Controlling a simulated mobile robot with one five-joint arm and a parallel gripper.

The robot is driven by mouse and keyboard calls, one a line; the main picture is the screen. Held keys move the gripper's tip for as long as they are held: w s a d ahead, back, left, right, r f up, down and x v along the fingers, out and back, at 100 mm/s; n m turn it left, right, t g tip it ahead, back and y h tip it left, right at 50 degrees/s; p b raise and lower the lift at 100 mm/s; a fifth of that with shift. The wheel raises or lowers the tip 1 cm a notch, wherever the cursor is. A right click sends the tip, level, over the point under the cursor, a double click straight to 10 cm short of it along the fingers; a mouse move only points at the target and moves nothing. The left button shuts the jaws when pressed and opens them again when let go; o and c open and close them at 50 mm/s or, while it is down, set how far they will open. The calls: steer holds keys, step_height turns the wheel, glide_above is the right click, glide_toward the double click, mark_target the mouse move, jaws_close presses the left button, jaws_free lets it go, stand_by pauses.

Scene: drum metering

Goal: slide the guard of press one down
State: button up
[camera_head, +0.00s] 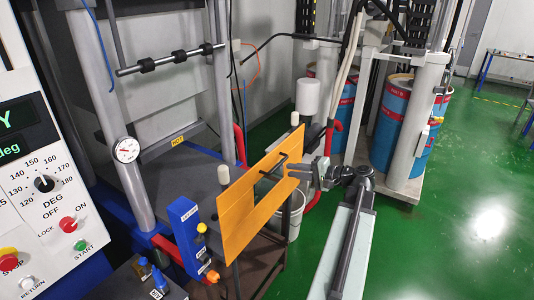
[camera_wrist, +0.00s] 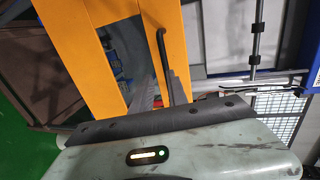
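The guard is an orange panel (camera_head: 243,208) with a cut-out window and a black handle (camera_head: 272,166). It stands upright in front of the press's dark table, between two white-capped posts. My gripper (camera_head: 312,172) is at the guard's right part, close to the handle.
A control panel (camera_head: 45,180) with a dial and buttons stands at left. A blue button box (camera_head: 186,235) is left of the guard. The press bed (camera_head: 185,178) lies behind it. Blue drums (camera_head: 392,125) stand at back right. Green floor (camera_head: 465,220) is clear at right.

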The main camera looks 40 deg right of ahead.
mark_target(280, 163)
steer(key=shift+t, duration=0.3)
steer(key=x, duration=0.2)
steer(key=d+b+x, duration=0.1)
steer(key=x, duration=0.4)
steer(key=shift+w+d+r+b, duration=0.15)
steer(key=shift+w+r+b, duration=0.1)
steer(key=shift+r+b, duration=0.15)
jaws_close()
stand_by(0.9)
